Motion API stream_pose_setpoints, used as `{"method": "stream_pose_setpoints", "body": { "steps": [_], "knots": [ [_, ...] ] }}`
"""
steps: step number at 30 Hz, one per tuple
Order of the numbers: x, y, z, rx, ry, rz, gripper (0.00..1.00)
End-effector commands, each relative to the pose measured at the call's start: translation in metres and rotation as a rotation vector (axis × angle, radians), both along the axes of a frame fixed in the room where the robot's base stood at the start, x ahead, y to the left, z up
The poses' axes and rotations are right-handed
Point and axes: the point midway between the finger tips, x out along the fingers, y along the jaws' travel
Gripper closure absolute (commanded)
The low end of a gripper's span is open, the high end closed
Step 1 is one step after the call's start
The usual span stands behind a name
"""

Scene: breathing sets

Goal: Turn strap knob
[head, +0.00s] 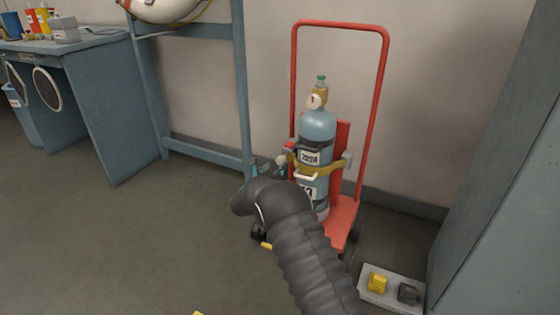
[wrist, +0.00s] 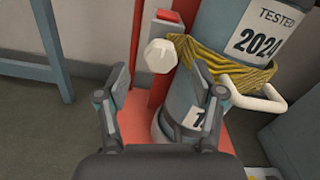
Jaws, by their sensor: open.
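The strap knob (wrist: 161,56) is a white faceted knob in the wrist view, just left of the cylinder and at the end of the yellow strap (wrist: 222,62). In the head view the knob (head: 281,161) shows small above my gripper. The blue-grey cylinder (head: 318,128) stands upright on the red trolley (head: 342,215), with the strap around it. My gripper (wrist: 158,97) is open and empty. In the wrist view its two fingers stand left and right of the knob's line, with the knob ahead between them and apparently not touched. In the head view my arm partly hides the gripper.
A white bar handle (wrist: 258,104) sticks out at the strap's right. A blue frame (head: 205,152) stands left of the trolley. A grey cabinet (head: 495,190) stands at the right. A plate with yellow and dark blocks (head: 368,296) lies on the floor. The floor at left is clear.

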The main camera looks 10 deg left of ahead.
Motion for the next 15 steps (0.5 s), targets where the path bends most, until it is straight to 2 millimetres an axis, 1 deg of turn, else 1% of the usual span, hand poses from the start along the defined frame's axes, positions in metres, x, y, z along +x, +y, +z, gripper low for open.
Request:
{"method": "stream_pose_setpoints", "body": {
  "steps": [1, 6, 10, 15],
  "knots": [
    [0.01, -0.005, 0.0, 0.001, -0.001, -0.003, 0.33],
    [0.033, -0.013, 0.0, 0.001, -0.001, -0.001, 0.33],
    [0.044, -0.016, -0.001, 0.0, 0.001, -0.001, 0.33],
    [0.05, -0.018, 0.0, 0.0, 0.001, 0.0, 0.33]
  ]
}}
